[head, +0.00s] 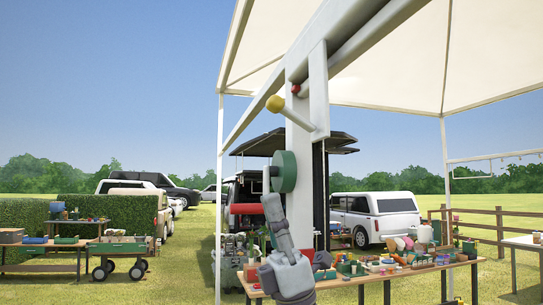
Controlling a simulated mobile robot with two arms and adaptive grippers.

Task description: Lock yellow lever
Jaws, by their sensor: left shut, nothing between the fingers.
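The yellow lever is a pale rod with a yellow ball knob (275,103) at its end. It sticks out to the left and slightly up from the white post (298,140) of the canopy frame. My left gripper (271,203) points up from below, well under the lever and apart from it. It is shut, with nothing seen in it. My right gripper is not in view.
A red cylinder (245,208) is left of my gripper's tip. A small red knob (296,88) is above the lever. A wooden table (375,279) full of goods stands behind at the right. A green cart (117,248) and parked cars are farther back. Open air surrounds the yellow knob's left side.

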